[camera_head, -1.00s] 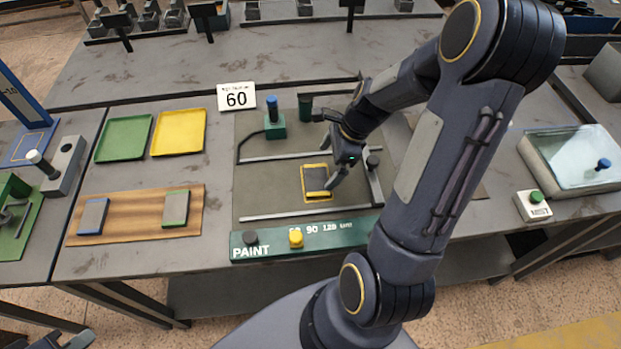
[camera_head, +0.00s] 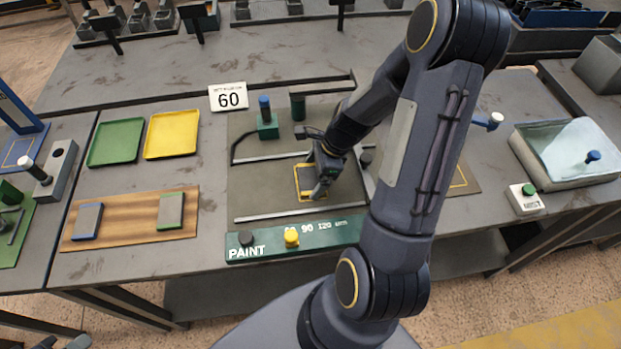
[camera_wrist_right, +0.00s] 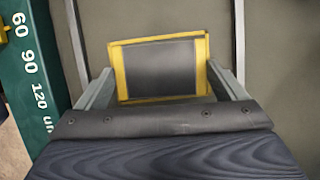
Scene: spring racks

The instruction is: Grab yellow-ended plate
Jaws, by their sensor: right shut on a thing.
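The yellow-ended plate (camera_wrist_right: 158,70) is a dark grey slab seen in the right wrist view, with yellow around its edges. My right gripper is shut on the plate, with one finger on each side in the wrist view. The plate still appears to be at its marked spot on the mat; I cannot tell whether it is lifted. A small part of my left gripper (camera_head: 75,342) shows at the bottom left corner; its jaws are not clear.
The green PAINT panel (camera_head: 265,246) with a yellow button (camera_head: 291,237) is in front. Metal rails (camera_head: 300,213) run beside the spot. A wooden board (camera_head: 130,225) with two plates, a green tray (camera_head: 116,143) and a yellow tray (camera_head: 172,134) are left. A MIST button box (camera_head: 526,198) is right.

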